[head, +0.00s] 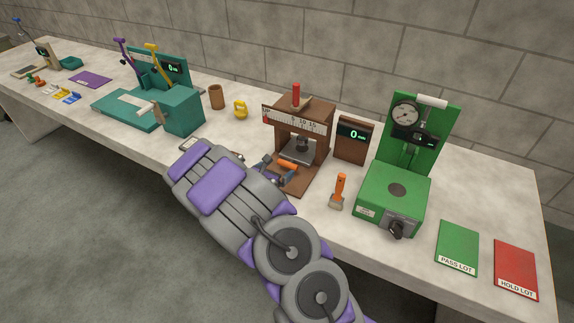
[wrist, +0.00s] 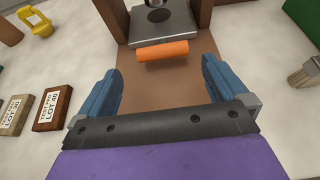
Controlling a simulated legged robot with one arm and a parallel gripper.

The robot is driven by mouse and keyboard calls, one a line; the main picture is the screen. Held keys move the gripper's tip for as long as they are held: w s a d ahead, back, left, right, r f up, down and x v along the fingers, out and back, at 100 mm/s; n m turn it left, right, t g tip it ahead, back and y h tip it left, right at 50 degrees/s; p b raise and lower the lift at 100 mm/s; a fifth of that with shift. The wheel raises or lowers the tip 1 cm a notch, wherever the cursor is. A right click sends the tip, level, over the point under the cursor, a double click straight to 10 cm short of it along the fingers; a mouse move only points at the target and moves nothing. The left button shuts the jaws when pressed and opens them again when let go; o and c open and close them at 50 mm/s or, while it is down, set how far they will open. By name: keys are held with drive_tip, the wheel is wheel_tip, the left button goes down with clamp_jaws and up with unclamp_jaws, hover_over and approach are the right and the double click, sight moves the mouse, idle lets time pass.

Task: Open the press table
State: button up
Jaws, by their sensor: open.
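A brown wooden press (head: 302,112) stands on the bench, with a red-topped knob and a scale marked across its front. A grey metal plate (wrist: 165,25) lies in its opening, and an orange cylindrical handle (wrist: 162,51) sits at the plate's front edge. The handle also shows in the head view (head: 287,165). My gripper (wrist: 161,80) is open and empty, with its blue fingers spread left and right of the handle's line. The handle lies just beyond the fingertips, apart from them. In the head view, my gripper (head: 272,172) is low in front of the press, partly hidden by my arm.
A display box (head: 354,138) and green tester (head: 393,195) stand right of the press. An orange-handled brush (head: 339,190) lies nearby. A yellow weight (head: 240,109) and brown cup (head: 216,97) stand left. Two labelled blocks (wrist: 52,107) (wrist: 13,112) lie left of my gripper.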

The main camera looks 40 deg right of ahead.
sight(287, 163)
drive_tip(key=b+x, duration=0.1)
drive_tip(key=x, duration=0.8)
drive_tip(key=shift+d, duration=0.15)
